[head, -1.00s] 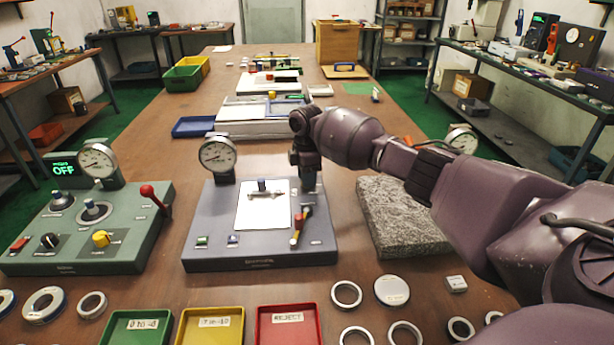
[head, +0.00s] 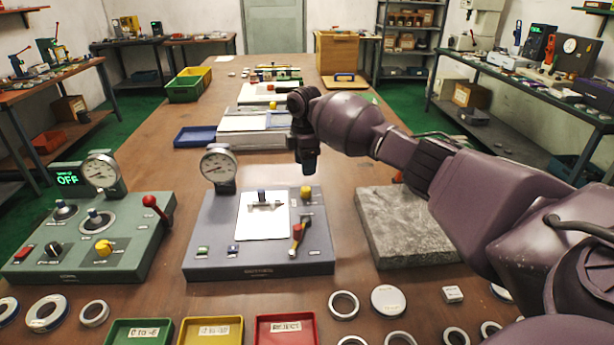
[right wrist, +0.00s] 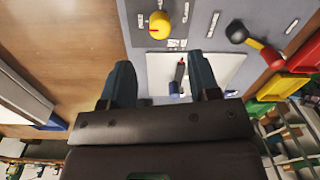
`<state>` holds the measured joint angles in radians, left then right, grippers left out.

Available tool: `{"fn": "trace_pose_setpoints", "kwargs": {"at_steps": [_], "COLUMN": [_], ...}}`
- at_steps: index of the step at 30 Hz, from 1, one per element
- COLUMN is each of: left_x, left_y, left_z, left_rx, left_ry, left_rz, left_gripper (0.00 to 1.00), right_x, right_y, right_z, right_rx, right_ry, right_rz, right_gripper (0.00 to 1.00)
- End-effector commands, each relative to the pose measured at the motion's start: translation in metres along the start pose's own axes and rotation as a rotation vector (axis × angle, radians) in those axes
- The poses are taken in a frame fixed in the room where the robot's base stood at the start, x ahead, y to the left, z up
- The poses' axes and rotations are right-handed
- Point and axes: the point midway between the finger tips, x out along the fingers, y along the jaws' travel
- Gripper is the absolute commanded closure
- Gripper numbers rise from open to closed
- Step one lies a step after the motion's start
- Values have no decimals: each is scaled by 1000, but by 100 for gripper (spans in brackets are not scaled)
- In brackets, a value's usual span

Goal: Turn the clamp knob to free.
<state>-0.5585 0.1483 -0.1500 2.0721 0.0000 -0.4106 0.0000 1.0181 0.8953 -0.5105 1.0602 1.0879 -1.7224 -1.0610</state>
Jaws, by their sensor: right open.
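A grey fixture (head: 210,245) with a dial gauge stands mid-table. A yellow knob (head: 306,193) sits at its back right corner; I take it as the clamp knob. My left gripper is not in view.
A lever with a red and yellow handle (head: 296,238) stands just in front of the knob. A stone block (head: 405,225) lies to the right. A green panel (head: 130,245) with another yellow knob is left.

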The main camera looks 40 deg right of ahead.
Motion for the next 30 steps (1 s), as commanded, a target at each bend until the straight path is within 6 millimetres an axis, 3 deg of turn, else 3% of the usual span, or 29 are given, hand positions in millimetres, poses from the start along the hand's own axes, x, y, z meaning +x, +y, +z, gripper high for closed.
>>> {"fn": "trace_pose_setpoints", "kwargs": {"at_steps": [7, 26, 30], "left_x": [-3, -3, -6], "left_y": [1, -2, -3], "left_z": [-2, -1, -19], "left_rx": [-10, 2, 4], "left_ry": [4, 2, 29], "left_rz": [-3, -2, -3], "left_gripper": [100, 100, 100], "right_x": [-26, -29, -55], "right_y": [0, 0, -2], "right_z": [0, 0, 1], "right_rx": [0, 0, 0], "right_ry": [-1, -1, 7], "right_rz": [-1, -1, 21], "right_gripper": [44, 44, 44]}}
